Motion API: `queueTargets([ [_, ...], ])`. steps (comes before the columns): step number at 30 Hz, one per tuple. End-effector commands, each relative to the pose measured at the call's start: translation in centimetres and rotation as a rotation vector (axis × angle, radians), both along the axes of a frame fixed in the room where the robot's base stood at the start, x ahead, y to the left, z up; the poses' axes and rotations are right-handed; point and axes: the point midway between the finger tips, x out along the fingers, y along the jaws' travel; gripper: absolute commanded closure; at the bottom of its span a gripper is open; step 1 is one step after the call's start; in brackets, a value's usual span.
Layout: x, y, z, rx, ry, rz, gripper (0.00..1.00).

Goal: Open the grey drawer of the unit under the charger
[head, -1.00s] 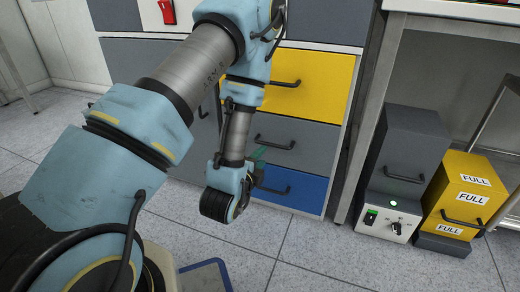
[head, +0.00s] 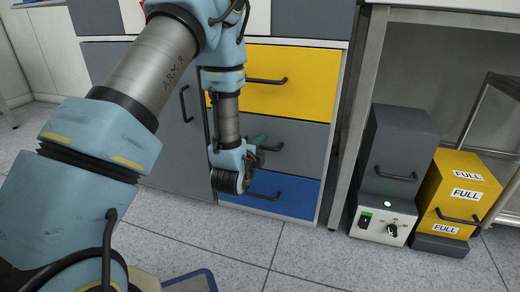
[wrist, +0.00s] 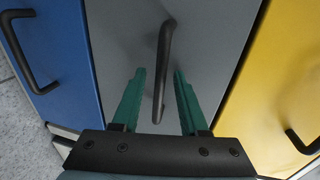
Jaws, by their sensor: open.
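The grey drawer (head: 312,152) sits between the yellow drawer above and the blue drawer below, and looks shut, flush with its neighbours. Its dark bar handle (head: 293,147) is partly hidden by my gripper in the head view. My gripper (head: 259,143) is in front of the drawer's left part. In the wrist view my gripper's green fingers (wrist: 160,72) are open, one on each side of the handle (wrist: 165,50), with gaps to both. The grey front (wrist: 215,50) fills the middle of that view. I cannot tell how deep the fingers reach around the bar.
The yellow drawer (head: 305,85) and blue drawer (head: 290,197) have similar dark handles. A grey cabinet door (head: 165,120) is to the left. At right stand a dark grey box on a white device with a green light (head: 383,224) and a yellow box (head: 465,185). Floor in front is clear.

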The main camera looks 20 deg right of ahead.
Motion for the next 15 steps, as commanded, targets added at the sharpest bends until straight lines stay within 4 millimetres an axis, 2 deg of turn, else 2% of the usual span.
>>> queueTargets([
  [6, -0.01, 0.0, 0.02, 0.0, 0.0, 0.0, 0.59],
  [15, -0.02, 0.0, 0.01, 0.0, 0.0, 0.0, 0.93],
])
